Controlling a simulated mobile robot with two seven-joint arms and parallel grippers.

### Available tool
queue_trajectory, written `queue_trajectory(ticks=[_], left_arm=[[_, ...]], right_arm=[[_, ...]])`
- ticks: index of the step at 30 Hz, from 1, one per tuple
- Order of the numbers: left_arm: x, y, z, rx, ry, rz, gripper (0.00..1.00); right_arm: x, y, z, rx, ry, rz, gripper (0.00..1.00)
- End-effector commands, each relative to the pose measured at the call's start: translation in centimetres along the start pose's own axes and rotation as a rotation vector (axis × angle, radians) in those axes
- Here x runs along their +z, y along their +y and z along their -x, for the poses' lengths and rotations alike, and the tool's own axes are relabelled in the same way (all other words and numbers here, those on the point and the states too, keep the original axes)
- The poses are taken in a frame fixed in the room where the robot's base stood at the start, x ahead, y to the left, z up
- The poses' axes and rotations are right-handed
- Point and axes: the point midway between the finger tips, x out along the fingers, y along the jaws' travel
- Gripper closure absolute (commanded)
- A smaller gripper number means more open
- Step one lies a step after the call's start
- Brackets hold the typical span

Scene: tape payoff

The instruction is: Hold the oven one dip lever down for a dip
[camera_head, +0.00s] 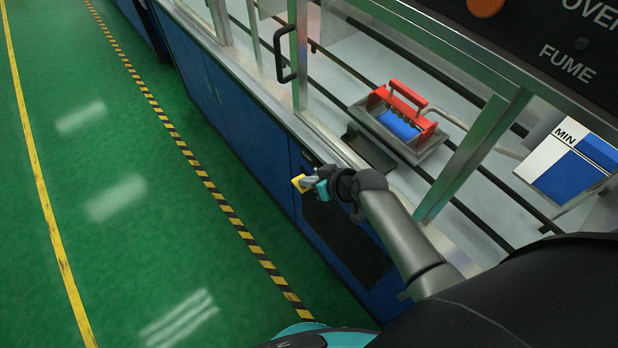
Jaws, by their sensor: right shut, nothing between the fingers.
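My right gripper (312,184) is shut and empty, at the front edge of the blue cabinet. A small yellow piece (300,183) shows right at its tip; I cannot tell whether it is a lever end or part of the gripper. A red handle frame (408,94) stands over a metal tray with a blue block or bath (398,125) behind the glass-front frame, beyond and to the right of my gripper and apart from it. No part is clearly recognisable as the dip lever; my gripper and forearm cover part of the cabinet front. My left gripper is out of view.
A dark angled plate (368,149) lies in front of the tray. Metal posts (298,60) and a black door handle (284,54) stand along the cabinet's front. A blue and white MIN panel (575,160) is at right. Green floor (110,180) is clear at left.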

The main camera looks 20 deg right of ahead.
Motion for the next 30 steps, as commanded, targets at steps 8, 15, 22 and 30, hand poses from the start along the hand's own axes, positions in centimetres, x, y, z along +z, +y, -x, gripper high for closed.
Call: queue_trajectory(ticks=[8, 15, 22, 30], left_arm=[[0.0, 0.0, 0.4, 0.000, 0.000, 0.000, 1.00], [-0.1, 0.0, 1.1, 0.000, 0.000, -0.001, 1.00], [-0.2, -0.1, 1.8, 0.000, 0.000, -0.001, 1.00], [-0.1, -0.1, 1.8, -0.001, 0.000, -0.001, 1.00]], right_arm=[[0.3, -0.2, -0.2, 0.029, -0.004, 0.030, 1.00], [0.8, -0.5, -0.6, 0.087, -0.006, 0.091, 1.00], [1.5, -0.6, -1.3, 0.190, -0.006, 0.193, 1.00], [2.5, -0.2, -2.2, 0.237, -0.007, 0.241, 1.00]])
